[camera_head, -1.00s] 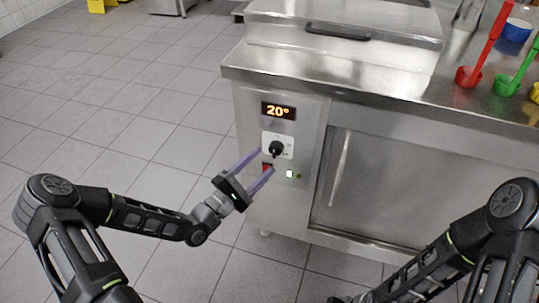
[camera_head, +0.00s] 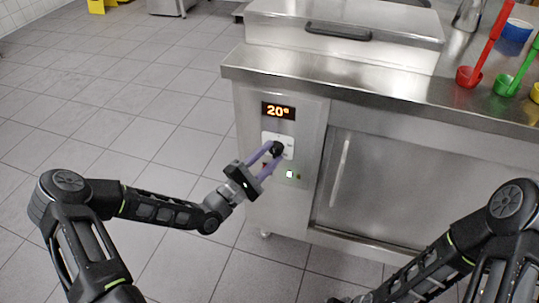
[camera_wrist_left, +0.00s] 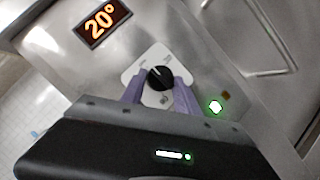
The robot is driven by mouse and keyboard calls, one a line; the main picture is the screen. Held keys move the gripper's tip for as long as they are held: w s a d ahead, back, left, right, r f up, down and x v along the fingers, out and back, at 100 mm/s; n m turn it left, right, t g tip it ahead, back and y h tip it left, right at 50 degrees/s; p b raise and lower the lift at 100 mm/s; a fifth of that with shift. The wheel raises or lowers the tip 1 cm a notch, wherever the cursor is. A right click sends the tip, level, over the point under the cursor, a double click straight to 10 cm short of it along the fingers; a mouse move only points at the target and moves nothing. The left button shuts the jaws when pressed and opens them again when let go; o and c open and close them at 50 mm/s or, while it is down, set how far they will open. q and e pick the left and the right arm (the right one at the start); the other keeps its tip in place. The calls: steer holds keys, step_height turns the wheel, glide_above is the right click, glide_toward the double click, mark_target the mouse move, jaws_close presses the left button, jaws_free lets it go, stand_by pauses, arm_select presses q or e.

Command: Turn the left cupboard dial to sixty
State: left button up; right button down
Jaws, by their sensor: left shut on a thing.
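The left cupboard dial is a black round knob (camera_head: 277,149) on a white plate (camera_head: 289,142) on the steel cupboard front. It also shows in the left wrist view (camera_wrist_left: 160,77), with a pale pointer mark tilted to the upper left. The display (camera_head: 278,111) above it reads 20°. My left gripper (camera_head: 274,153) has its purple fingers on either side of the knob and is shut on it. In the left wrist view the fingers (camera_wrist_left: 160,88) flank the knob. My right gripper is out of view; only its arm shows at the lower right.
A lit green-white switch (camera_head: 290,174) sits below the dial. The cupboard door with a vertical handle (camera_head: 340,172) is to the right. Red (camera_head: 469,77) and green (camera_head: 506,86) scoops stand on the steel counter.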

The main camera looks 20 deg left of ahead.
arm_select(q)
jaws_close()
